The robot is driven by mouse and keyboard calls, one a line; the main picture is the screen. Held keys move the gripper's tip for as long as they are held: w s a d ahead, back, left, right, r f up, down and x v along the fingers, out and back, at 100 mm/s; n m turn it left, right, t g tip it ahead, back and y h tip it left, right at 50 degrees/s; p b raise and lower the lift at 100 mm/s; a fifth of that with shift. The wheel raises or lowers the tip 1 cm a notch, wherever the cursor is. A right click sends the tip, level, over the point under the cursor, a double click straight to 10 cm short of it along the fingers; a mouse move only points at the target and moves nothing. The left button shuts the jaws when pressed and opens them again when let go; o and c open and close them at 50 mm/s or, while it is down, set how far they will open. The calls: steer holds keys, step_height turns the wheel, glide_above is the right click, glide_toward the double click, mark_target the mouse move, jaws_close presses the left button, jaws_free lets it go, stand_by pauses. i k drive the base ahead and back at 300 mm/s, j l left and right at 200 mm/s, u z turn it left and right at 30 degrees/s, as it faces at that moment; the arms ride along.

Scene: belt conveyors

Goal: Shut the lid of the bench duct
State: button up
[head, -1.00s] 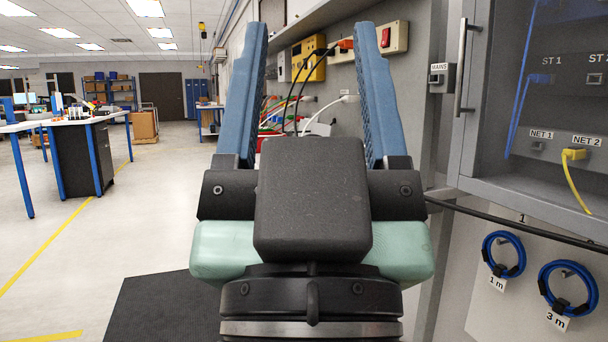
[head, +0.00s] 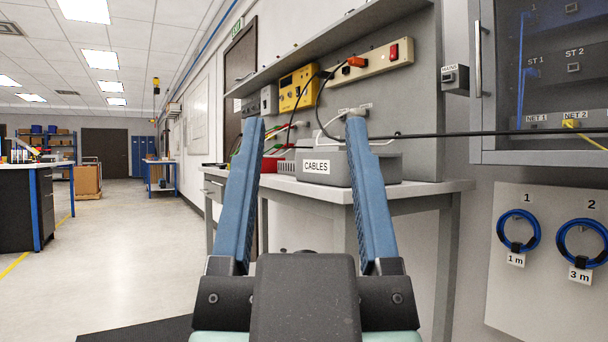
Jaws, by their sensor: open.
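The label shows between the fingers, and the right finger hides part of the box. I cannot tell how far the fingertips are from the box.
A yellow instrument (head: 299,88) and a power strip with a red switch (head: 372,60) are behind the bench, with cables hanging down. A black cable (head: 450,133) runs across to the right. A cabinet (head: 540,80) and a board with blue coils (head: 540,250) are right. Open floor lies left.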

mark_target(306, 142)
steer(key=i, duration=0.95)
